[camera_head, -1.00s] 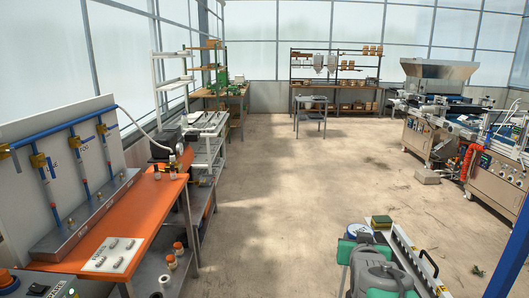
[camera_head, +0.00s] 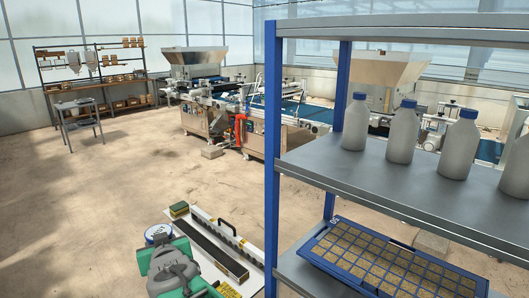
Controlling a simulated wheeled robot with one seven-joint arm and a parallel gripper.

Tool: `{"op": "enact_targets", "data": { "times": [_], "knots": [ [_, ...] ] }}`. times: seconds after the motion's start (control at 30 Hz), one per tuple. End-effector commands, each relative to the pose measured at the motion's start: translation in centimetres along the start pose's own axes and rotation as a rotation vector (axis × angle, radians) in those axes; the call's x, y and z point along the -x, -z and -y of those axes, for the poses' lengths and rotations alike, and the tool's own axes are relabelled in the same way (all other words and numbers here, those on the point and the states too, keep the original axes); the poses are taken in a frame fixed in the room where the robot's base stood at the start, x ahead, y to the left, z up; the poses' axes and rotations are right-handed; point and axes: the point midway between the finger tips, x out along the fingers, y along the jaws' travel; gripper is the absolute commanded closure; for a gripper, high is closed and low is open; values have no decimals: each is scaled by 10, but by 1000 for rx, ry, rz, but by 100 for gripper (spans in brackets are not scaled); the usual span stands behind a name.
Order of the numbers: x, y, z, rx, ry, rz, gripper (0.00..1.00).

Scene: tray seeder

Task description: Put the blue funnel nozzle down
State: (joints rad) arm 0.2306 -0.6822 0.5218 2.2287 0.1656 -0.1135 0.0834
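I cannot make out the blue funnel nozzle for certain. A small round white-and-blue thing (camera_head: 158,233) shows at the lower left, beside a grey and green body; it is too small to tell what it is. The grey and green body may be part of me. My gripper is not clearly visible, so I cannot see whether it holds anything.
A blue-posted rack (camera_head: 271,150) stands close on the right. Its upper shelf (camera_head: 330,168) bears several grey bottles (camera_head: 401,132); a blue cell tray (camera_head: 325,262) lies below. A sponge (camera_head: 179,209) and a long black-topped bar (camera_head: 212,240) are at lower left. The floor beyond is open.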

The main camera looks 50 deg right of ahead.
Motion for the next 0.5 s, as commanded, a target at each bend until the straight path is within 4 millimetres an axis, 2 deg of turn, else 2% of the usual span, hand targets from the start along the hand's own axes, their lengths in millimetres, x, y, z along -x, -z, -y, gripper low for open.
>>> {"op": "enact_targets", "data": {
  "times": [0.03,0.17,0.27,0.37,0.5],
  "knots": [
    [8,26,-27,-27,-66,-6,100],
    [29,69,-94,-96,-243,-12,100],
    [54,98,-144,-150,-382,-15,100],
    [86,125,-191,-204,-523,-19,100],
    [140,155,-250,-278,-723,-23,100]
  ]
}}
